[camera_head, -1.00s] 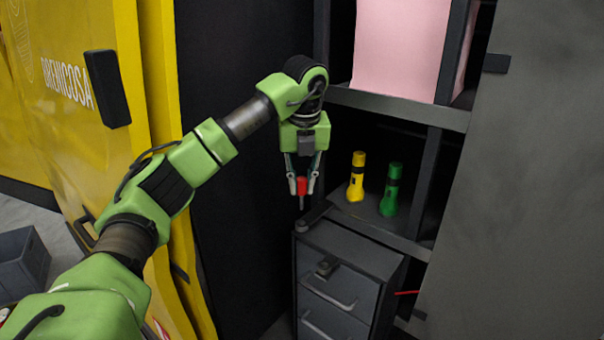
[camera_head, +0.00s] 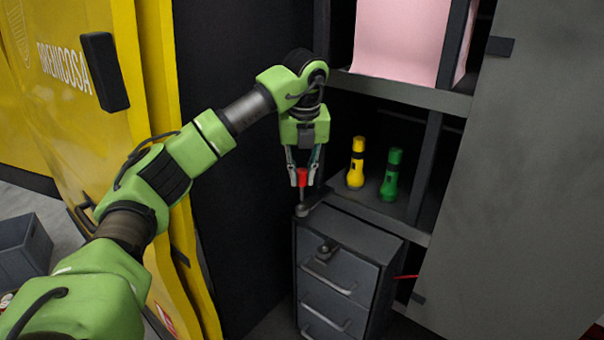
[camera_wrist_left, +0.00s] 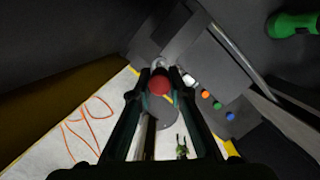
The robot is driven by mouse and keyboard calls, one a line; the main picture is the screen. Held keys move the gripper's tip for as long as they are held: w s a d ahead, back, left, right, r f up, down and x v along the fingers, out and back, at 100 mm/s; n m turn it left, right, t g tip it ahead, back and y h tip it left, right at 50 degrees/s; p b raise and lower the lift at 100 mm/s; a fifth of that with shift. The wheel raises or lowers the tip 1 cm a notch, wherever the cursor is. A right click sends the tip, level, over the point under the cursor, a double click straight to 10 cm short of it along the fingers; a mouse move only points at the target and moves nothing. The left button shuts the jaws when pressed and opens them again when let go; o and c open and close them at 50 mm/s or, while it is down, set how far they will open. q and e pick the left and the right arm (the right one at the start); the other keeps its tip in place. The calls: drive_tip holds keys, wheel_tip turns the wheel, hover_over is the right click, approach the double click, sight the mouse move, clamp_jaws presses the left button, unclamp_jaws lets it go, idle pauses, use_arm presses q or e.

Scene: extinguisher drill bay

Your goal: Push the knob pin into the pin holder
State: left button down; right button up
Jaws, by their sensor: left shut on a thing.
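The knob pin (camera_head: 302,178) has a red knob on top and a thin grey pin pointing down. My left gripper (camera_head: 302,182) is shut on its red knob, and the pin looks upright. A small dark grey fitting, which looks like the pin holder (camera_head: 302,211), juts from the top left corner of the drawer cabinet, right below the pin tip. I cannot tell whether the tip touches it or has entered it. In the left wrist view the red knob (camera_wrist_left: 159,85) sits between the fingers; the pin below is hidden. My right gripper is not in view.
A grey drawer cabinet (camera_head: 350,238) stands below and right of the gripper. Yellow (camera_head: 356,163) and green (camera_head: 391,176) flashlights stand on the shelf to the right. A dark wall is on the left, beside a yellow door (camera_head: 75,130). A grey crate (camera_head: 24,248) is at far left.

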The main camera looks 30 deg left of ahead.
sight(302, 193)
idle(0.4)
use_arm(q)
drive_tip(key=shift+b+x, duration=0.85)
drive_tip(key=shift+x, duration=0.35)
drive_tip(key=shift+s+d+f+b, duration=0.1)
drive_tip(key=shift+f+b, duration=0.65)
drive_tip(key=shift+f, duration=0.4)
drive_tip(key=shift+s+d+f+b, duration=0.1)
drive_tip(key=shift+f+b, duration=0.6)
drive_tip(key=shift+f, duration=0.5)
drive_tip(key=c, duration=1.8)
unclamp_jaws()
drive_tip(key=v, duration=1.2)
